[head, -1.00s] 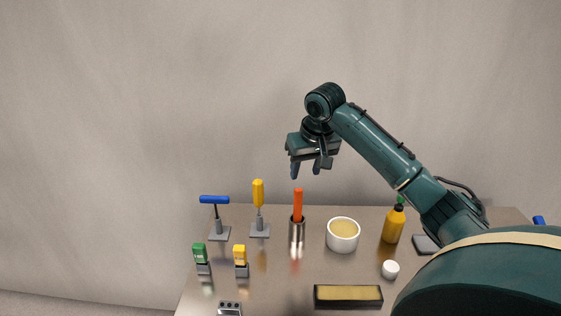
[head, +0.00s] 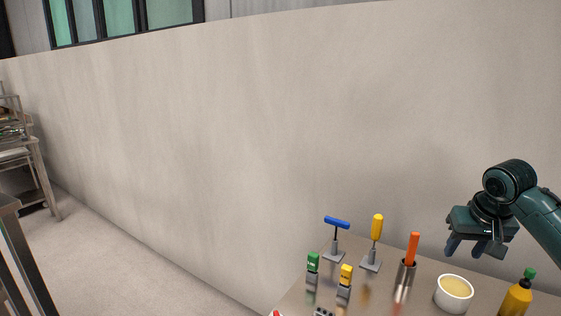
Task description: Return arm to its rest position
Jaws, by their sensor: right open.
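My right gripper (head: 465,246) is at the right of the head view, its dark green arm coming in from the right edge. Its two fingers point down, apart, with nothing between them. It hangs above the table (head: 385,297), over the area of a white bowl (head: 454,294) with yellowish content and a metal cup (head: 405,272) holding an orange-handled tool (head: 413,247). The gripper appears clear of these things. My left gripper is not in view.
On the table stand a blue T-handled tool (head: 337,223), a yellow-handled tool (head: 377,227), green (head: 313,262) and yellow (head: 346,275) small items, and a yellow bottle (head: 517,298). A wall (head: 230,140) rises behind. Open floor (head: 120,250) lies left, with a metal rack (head: 40,170) beyond.

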